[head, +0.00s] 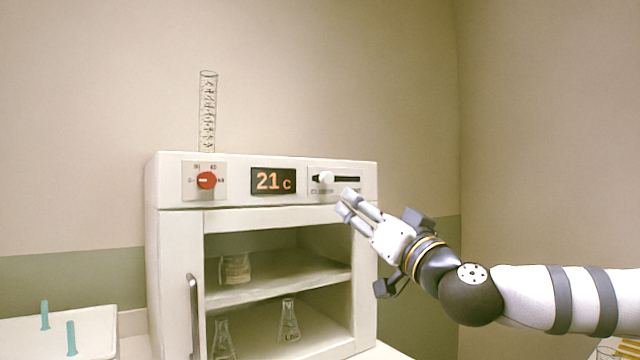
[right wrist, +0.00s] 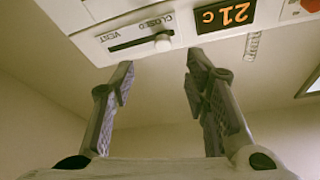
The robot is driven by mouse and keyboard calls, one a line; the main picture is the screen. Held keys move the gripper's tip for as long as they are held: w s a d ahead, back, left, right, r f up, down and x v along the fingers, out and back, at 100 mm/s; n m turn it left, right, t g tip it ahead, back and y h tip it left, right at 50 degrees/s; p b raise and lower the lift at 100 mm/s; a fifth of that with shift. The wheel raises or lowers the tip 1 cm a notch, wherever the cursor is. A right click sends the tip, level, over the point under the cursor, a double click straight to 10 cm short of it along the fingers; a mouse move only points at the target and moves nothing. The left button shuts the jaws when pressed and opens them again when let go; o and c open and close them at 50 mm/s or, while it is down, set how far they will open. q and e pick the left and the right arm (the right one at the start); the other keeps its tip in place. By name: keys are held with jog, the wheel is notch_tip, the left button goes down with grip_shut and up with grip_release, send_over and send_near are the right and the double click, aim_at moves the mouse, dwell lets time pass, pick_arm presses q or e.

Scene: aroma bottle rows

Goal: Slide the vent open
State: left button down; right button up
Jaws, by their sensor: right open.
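The vent slider is a white knob (head: 326,178) in a dark horizontal slot (head: 348,179) on the upper right front of the white cabinet (head: 262,165). The knob is at the slot's left end in the head view. In the right wrist view, which is upside down, the knob (right wrist: 163,42) sits by the word CLOSED, and the slot (right wrist: 128,44) runs left from it. My right gripper (head: 346,202) is open and empty, just below and right of the knob. Its fingers in the right wrist view (right wrist: 160,64) are spread either side of the knob's line, apart from it. My left gripper is not in view.
A red dial (head: 206,180) and a display reading 21 c (head: 273,181) share the panel. A glass cylinder (head: 208,112) stands on top. Flasks (head: 289,320) and a beaker (head: 235,268) are on the shelves inside. A white block with teal pegs (head: 70,338) is at lower left.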

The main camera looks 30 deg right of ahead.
aim_at(329, 180)
jog(key=b+x, duration=0.1)
jog(key=x, duration=0.2)
jog(key=b+x, duration=0.1)
jog(key=x, duration=0.3)
jog(key=b+x, duration=0.1)
jog(key=x, duration=0.3)
jog(key=shift+w+a, duration=0.1)
jog(key=shift+a, duration=0.15)
jog(key=shift+w+r, duration=0.4)
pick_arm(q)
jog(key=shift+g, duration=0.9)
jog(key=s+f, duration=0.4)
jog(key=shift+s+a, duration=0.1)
pick_arm(e)
grip_shut()
